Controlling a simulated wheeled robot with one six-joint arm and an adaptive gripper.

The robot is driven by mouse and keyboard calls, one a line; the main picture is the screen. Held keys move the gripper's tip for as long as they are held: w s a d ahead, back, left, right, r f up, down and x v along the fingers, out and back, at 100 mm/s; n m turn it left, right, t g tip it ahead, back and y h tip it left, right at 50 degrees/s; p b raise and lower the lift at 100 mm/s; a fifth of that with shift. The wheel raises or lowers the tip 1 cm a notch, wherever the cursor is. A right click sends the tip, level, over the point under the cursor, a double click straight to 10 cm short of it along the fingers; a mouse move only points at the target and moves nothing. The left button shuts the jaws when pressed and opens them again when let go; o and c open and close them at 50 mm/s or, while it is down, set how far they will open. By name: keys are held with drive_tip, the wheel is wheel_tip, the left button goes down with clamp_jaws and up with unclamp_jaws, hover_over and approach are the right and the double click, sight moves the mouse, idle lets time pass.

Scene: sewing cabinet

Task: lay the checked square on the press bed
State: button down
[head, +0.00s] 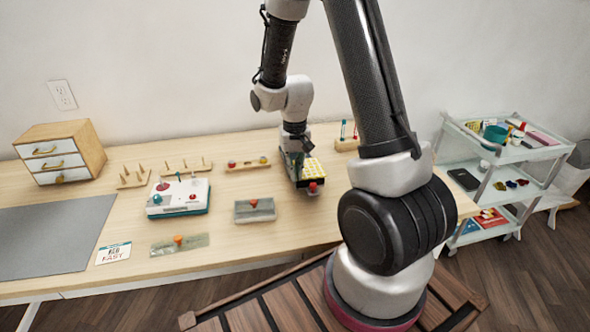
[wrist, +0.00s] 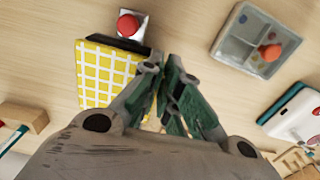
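The checked square (head: 312,167) is yellow with white grid lines. In the wrist view the square (wrist: 103,76) lies flat-looking at the left of my fingers, over a dark plate edge (wrist: 118,43) beside a red knob on a pale base (wrist: 128,25). That looks like the press, though the square hides most of its bed. My gripper (wrist: 161,66) is at the square's right edge in the wrist view, and its left finger overlaps that edge. The fingers are close together. I cannot tell whether they touch or pinch the square. In the head view my gripper (head: 294,150) is at the square's left side.
A grey divided tray with an orange knob (head: 254,210) and a white-and-teal machine (head: 179,196) stand to the left. Wooden peg racks (head: 187,167) are behind. A greenish flat piece with an orange knob (head: 180,243) lies near the front. A trolley (head: 490,168) stands at the right.

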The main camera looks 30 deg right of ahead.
drive_tip(key=c, duration=1.6)
unclamp_jaws()
drive_tip(key=shift+o, duration=0.2)
wheel_tip(320, 180, up, 12)
drive_tip(key=s+r+n+t, duration=0.1)
drive_tip(key=s+r+t, duration=0.1)
drive_tip(key=s+r, duration=0.5)
drive_tip(key=s+r+n+t, duration=0.2)
drive_tip(key=s+r, duration=0.5)
drive_tip(key=s, duration=0.6)
drive_tip(key=shift+s+d+r, duration=0.3)
